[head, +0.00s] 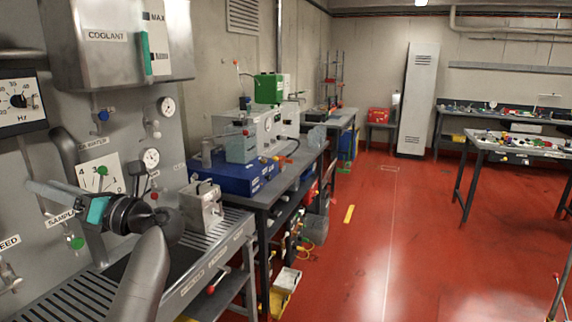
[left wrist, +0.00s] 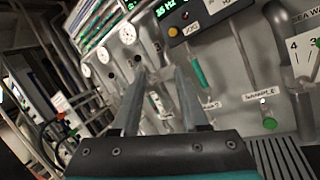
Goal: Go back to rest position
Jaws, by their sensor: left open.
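My left gripper (head: 40,202) is at the left of the head view, on the end of my grey arm that rises from the bottom. It points left, in front of the grey wall panel (head: 128,108). In the left wrist view its two fingers (left wrist: 158,80) stand apart with nothing between them, so it is open and empty. Panel gauges, labels and a green knob (left wrist: 269,123) show beyond the fingers. I cannot tell the exact gap between fingers and panel. My right gripper is not in view.
A slotted metal bench (head: 215,252) runs below the panel, with a small metal box (head: 201,205) on it. A cluttered workbench (head: 290,175) continues behind. The red floor (head: 400,240) is mostly clear. Another table (head: 525,150) stands at the right.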

